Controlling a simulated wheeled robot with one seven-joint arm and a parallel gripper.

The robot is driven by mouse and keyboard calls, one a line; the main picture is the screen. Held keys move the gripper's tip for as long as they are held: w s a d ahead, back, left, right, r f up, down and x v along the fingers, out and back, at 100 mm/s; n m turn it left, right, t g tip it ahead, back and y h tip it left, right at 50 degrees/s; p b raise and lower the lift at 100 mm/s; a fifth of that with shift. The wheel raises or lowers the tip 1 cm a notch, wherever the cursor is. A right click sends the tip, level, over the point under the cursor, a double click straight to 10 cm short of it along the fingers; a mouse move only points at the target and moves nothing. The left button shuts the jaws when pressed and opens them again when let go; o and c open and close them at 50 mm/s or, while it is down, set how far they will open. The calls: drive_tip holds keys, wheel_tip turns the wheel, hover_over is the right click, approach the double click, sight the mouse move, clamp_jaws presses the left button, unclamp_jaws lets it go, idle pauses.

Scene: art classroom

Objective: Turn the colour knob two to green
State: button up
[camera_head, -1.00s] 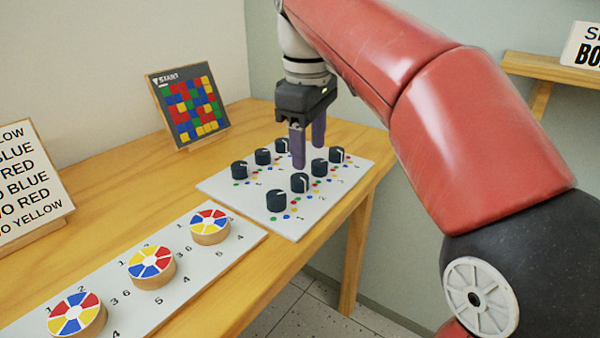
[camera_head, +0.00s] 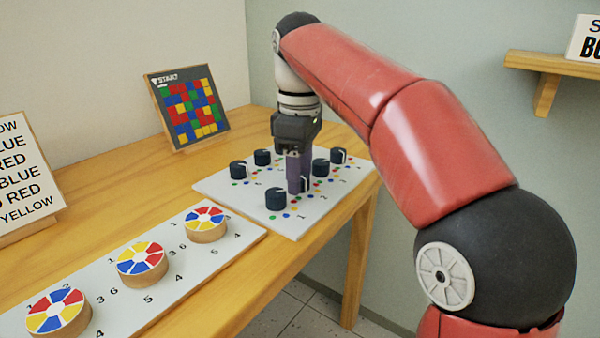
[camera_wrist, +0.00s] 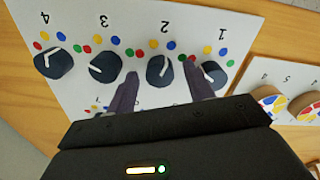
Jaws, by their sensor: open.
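The knob board (camera_head: 320,214) is a white panel on the table with dark round knobs and coloured dots. In the wrist view, colour knob two (camera_wrist: 160,71) is dark with a white pointer mark, below the printed 2, which appears upside down. The mark points up and slightly right, toward the yellow and blue dots. My gripper (camera_wrist: 160,88) is open, one finger on each side of this knob; I cannot tell whether they touch it. In the head view, my gripper (camera_head: 299,186) is low over the board and largely hides knob two.
Knob one (camera_head: 276,199) and knob three (camera_head: 320,167) stand close on either side. More knobs (camera_head: 238,170) form a back row. Several colour discs (camera_head: 142,262) sit on a panel at front left. A coloured grid board (camera_head: 190,105) stands behind.

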drive_tip(key=c, duration=1)
drive_tip(key=shift+o, duration=0.2)
drive_tip(key=shift+r+p, duration=0.15)
drive_tip(key=shift+p, duration=0.25)
drive_tip(key=m+p, duration=0.2)
drive_tip(key=m, duration=0.1)
drive_tip(key=shift+r+p, duration=0.1)
drive_tip(key=shift+p, duration=0.3)
drive_tip(key=shift+f+m+p, duration=0.2)
drive_tip(key=shift+m+p, duration=1.6)
drive_tip(key=shift+m, duration=0.7)
